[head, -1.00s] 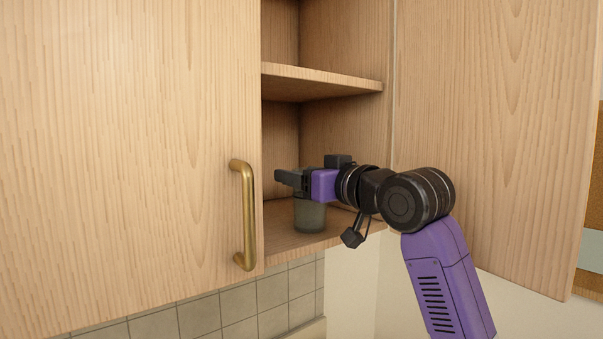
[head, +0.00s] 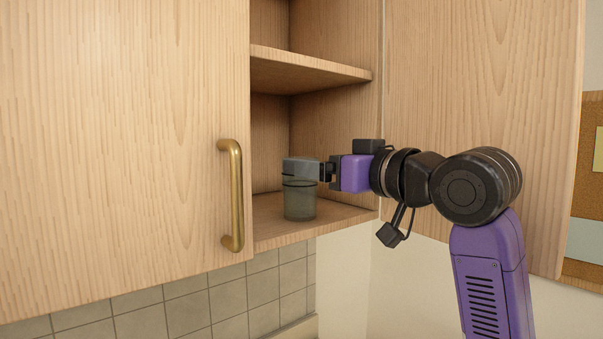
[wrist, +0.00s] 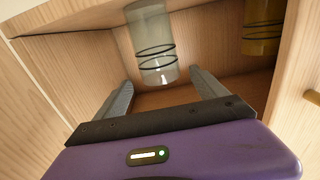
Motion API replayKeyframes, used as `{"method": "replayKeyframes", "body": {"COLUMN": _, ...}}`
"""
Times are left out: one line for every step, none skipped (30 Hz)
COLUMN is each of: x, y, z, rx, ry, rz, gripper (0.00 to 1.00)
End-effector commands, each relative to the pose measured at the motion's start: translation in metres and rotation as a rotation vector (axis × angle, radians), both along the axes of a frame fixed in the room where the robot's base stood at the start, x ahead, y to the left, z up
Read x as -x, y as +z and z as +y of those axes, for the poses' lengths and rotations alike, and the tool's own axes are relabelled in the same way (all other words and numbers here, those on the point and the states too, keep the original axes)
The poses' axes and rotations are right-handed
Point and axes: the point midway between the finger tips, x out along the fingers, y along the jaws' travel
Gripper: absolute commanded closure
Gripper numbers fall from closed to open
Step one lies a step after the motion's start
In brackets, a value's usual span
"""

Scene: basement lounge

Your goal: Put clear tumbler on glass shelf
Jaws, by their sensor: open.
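The clear tumbler (head: 300,204), greyish with dark rings, stands upright on the lower board (head: 346,214) of the open wooden cabinet, near its front. In the wrist view, the clear tumbler (wrist: 148,28) is ahead, its rim end between my fingertips in the picture. My gripper (head: 291,168) is open and empty, coming from the right at the tumbler's upper part; a grey finger overlaps its top in the head view. The wrist view also shows my gripper (wrist: 160,78) with fingers spread. Whether a finger touches the glass cannot be told. No transparent glass board shows.
An amber ringed tumbler (wrist: 262,28) stands inside to the right in the wrist view. An upper board (head: 310,75) is above my gripper. A closed left door (head: 120,130) with a brass handle (head: 236,195) and an open right door (head: 480,130) flank the opening.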

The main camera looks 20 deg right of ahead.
Motion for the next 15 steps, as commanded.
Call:
{"method": "replayKeyframes", "body": {"x": 0.009, "y": -0.002, "z": -0.003, "rx": 0.002, "ry": -0.001, "rz": -0.005, "gripper": 0.18}}
{"method": "replayKeyframes", "body": {"x": 0.013, "y": -0.002, "z": -0.004, "rx": 0.002, "ry": -0.001, "rz": -0.003, "gripper": 0.18}}
{"method": "replayKeyframes", "body": {"x": 0.019, "y": -0.001, "z": -0.006, "rx": 0.002, "ry": -0.001, "rz": -0.004, "gripper": 0.18}}
{"method": "replayKeyframes", "body": {"x": 0.022, "y": -0.001, "z": -0.007, "rx": 0.002, "ry": 0.000, "rz": -0.004, "gripper": 0.18}}
{"method": "replayKeyframes", "body": {"x": 0.025, "y": -0.001, "z": -0.008, "rx": 0.001, "ry": -0.001, "rz": -0.003, "gripper": 0.18}}
{"method": "replayKeyframes", "body": {"x": 0.029, "y": 0.000, "z": -0.010, "rx": 0.000, "ry": -0.001, "rz": -0.002, "gripper": 0.18}}
{"method": "replayKeyframes", "body": {"x": 0.031, "y": 0.000, "z": -0.010, "rx": 0.000, "ry": -0.001, "rz": -0.002, "gripper": 0.18}}
{"method": "replayKeyframes", "body": {"x": 0.032, "y": 0.000, "z": -0.011, "rx": 0.000, "ry": -0.001, "rz": -0.002, "gripper": 0.18}}
{"method": "replayKeyframes", "body": {"x": 0.034, "y": 0.000, "z": -0.011, "rx": 0.001, "ry": -0.001, "rz": 0.000, "gripper": 0.18}}
{"method": "replayKeyframes", "body": {"x": 0.035, "y": 0.000, "z": -0.011, "rx": 0.001, "ry": -0.001, "rz": 0.000, "gripper": 0.18}}
{"method": "replayKeyframes", "body": {"x": 0.036, "y": 0.000, "z": -0.011, "rx": 0.001, "ry": -0.001, "rz": 0.000, "gripper": 0.18}}
{"method": "replayKeyframes", "body": {"x": 0.036, "y": 0.000, "z": -0.012, "rx": 0.001, "ry": 0.000, "rz": 0.000, "gripper": 0.18}}
{"method": "replayKeyframes", "body": {"x": 0.036, "y": 0.000, "z": -0.012, "rx": 0.001, "ry": 0.000, "rz": 0.001, "gripper": 0.18}}
{"method": "replayKeyframes", "body": {"x": 0.036, "y": 0.000, "z": -0.012, "rx": 0.001, "ry": 0.000, "rz": 0.001, "gripper": 0.18}}
{"method": "replayKeyframes", "body": {"x": 0.036, "y": 0.000, "z": -0.012, "rx": 0.001, "ry": 0.000, "rz": 0.001, "gripper": 0.18}}
